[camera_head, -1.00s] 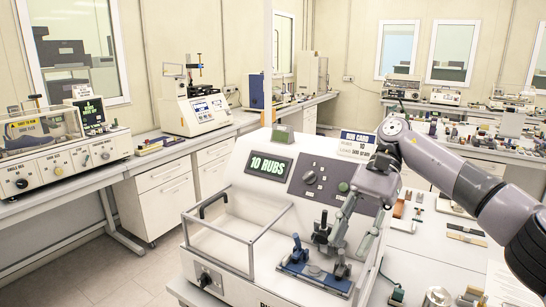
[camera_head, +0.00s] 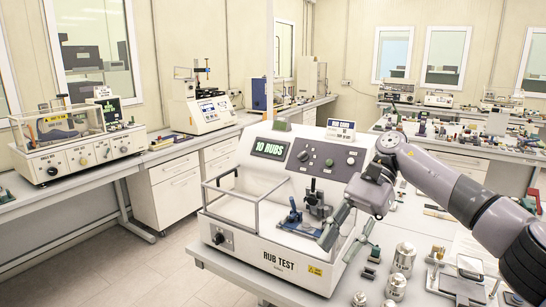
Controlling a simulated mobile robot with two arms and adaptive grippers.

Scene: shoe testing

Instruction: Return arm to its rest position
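My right arm (camera_head: 440,180) comes in from the right edge. Its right gripper (camera_head: 338,250) hangs with its two fingers apart, and nothing shows between them. It is in front of the right front corner of the rub test machine (camera_head: 268,235), overlapping it in the picture; I cannot tell whether it touches. The machine is white with a dark panel and a display reading "10 RUBS". On its bed, left of the gripper, sit a blue clamp (camera_head: 294,212) and a dark grey clamp (camera_head: 317,207). My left gripper is not in view.
Metal weights (camera_head: 403,257) and small blocks stand on the bench right of the machine, below my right arm. A tray with small tools (camera_head: 465,268) lies farther right. Another tester (camera_head: 75,145) stands on the left bench. The floor (camera_head: 130,265) at left is clear.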

